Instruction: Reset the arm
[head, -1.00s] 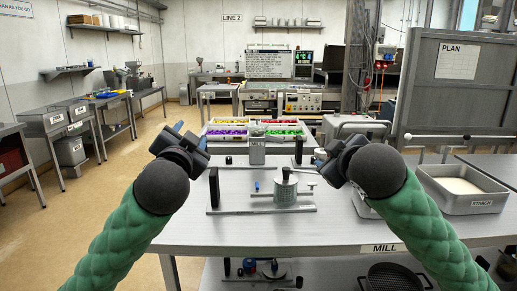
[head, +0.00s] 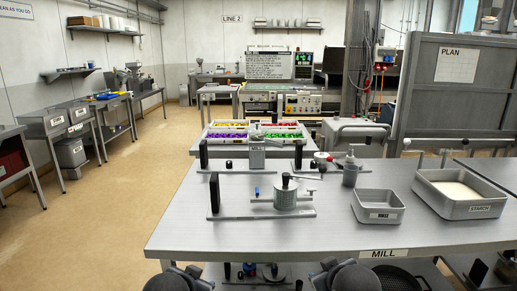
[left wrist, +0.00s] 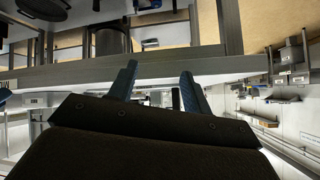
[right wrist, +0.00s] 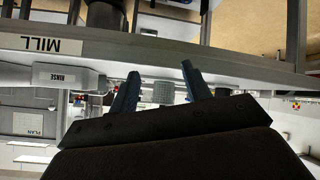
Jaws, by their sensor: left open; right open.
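My left gripper (left wrist: 156,84) is open and empty in the left wrist view, its two blue fingers apart. My right gripper (right wrist: 160,80) is open and empty in the right wrist view. In the head view only the tops of both wrists show at the bottom edge, in front of and below the table's front edge. The grey table (head: 300,232) has a MILL label (head: 384,253). On it stands a mill-like device (head: 285,194) with a round metal body and a lever.
A starch tray (head: 471,211) and a smaller metal tray (head: 379,217) stand on the table's right side. The table's front strip is clear. A shelf below holds things.

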